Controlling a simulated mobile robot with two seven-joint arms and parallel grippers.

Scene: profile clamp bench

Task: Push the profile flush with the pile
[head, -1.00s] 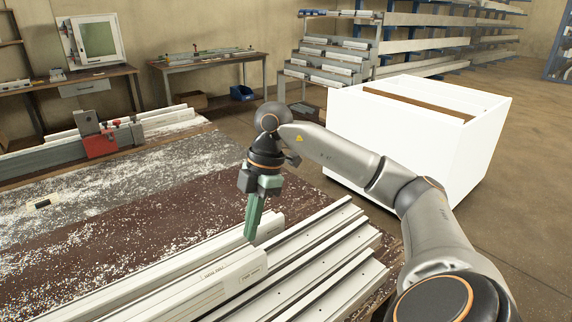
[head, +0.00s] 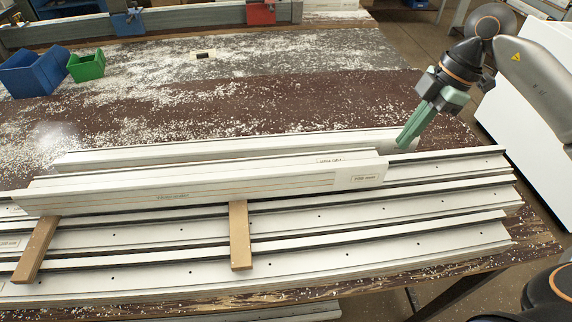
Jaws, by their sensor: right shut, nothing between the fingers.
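Several long white profiles lie side by side as a pile (head: 330,222) on the bench. On top lies a white profile with thin brown lines and labels (head: 210,190); its right end stops short of the lower profiles' right ends. Another long white profile (head: 230,150) lies behind it, along the far side. My right gripper (head: 403,143) has green fingers, shut and empty, pointing down and left. Its tips are at the right end of the rear profile; whether they touch it I cannot tell. My left gripper is not in view.
Two wooden strips (head: 240,235) lie across the front profiles. A blue bin (head: 33,73) and a green bin (head: 86,66) stand at the back left. A red clamp (head: 262,12) and a blue clamp (head: 127,22) sit on the back rail. The dusty bench top (head: 260,95) behind the profiles is largely clear.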

